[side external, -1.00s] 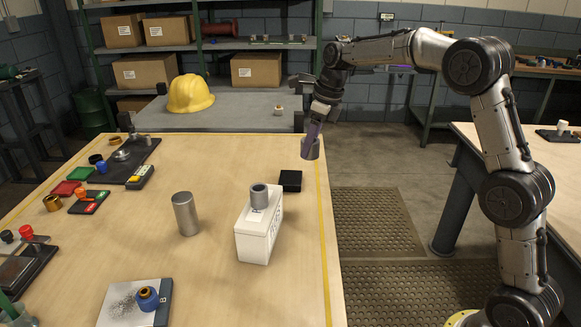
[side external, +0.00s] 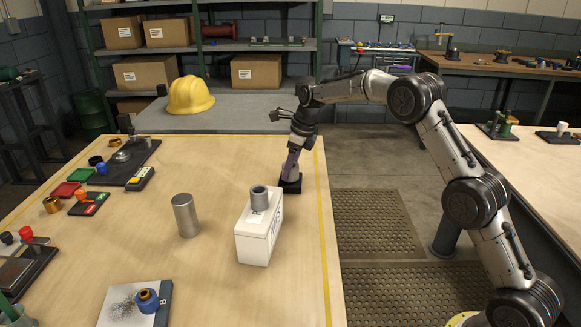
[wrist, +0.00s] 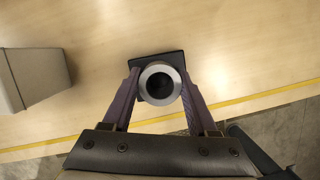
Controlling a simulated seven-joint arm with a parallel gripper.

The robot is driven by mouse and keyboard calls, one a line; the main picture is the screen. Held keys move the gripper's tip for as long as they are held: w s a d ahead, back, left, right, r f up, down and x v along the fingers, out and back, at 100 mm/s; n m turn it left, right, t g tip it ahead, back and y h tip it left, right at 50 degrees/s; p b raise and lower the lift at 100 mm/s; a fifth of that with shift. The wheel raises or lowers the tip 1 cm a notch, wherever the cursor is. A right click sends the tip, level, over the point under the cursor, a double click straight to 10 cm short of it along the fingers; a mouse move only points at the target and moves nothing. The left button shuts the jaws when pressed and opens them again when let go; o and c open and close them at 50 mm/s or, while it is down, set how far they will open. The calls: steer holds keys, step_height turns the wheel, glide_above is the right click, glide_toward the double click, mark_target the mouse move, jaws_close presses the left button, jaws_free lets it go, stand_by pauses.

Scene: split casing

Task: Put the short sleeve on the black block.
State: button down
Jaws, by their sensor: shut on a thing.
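The short sleeve, a grey metal ring with a dark bore (wrist: 149,71), is between my gripper's fingers (wrist: 160,84) in the wrist view. My gripper is shut on it. The black block (side external: 298,187) lies on the table near its right edge, directly under my gripper (side external: 291,171) in the side view. In the wrist view the black block (wrist: 152,57) shows behind the sleeve, which covers its middle. The sleeve is at or just above the block's top; I cannot tell whether they touch. The fingers mostly hide the sleeve in the side view.
A white box (side external: 256,238) with another grey sleeve (side external: 259,198) on top stands close by, left of the block and nearer the camera. A metal cylinder (side external: 186,214) stands further left. A yellow line (side external: 322,220) marks the table's right edge. Bare table surrounds the block.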

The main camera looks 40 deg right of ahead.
stand_by(0.3)
steer(key=shift+c, duration=0.9)
jaws_free()
steer(key=shift+f, duration=0.1)
steer(key=v, duration=1.2)
steer(key=s+a+r+n+t, duration=0.1)
steer(key=s+a+r+n, duration=0.3)
steer(key=s+r+n, duration=0.55)
steer(key=s+a+n+h, duration=0.1)
steer(key=s+n, duration=0.2)
steer(key=s, duration=0.3)
steer(key=s+a+n, duration=0.2)
steer(key=s+n, duration=0.1)
steer(key=s, duration=0.3)
steer(key=s+f+n+t, duration=0.1)
steer(key=s+f+n, duration=0.3)
steer(key=s+n, duration=0.3)
steer(key=s+a+f+n+t, duration=0.1)
steer(key=s+f+n, duration=0.4)
steer(key=s+n, duration=0.3)
steer(key=s, duration=0.4)
steer(key=shift+s+a+f, duration=0.2)
steer(key=shift+s+a, duration=0.1)
steer(key=shift+s, duration=0.05)
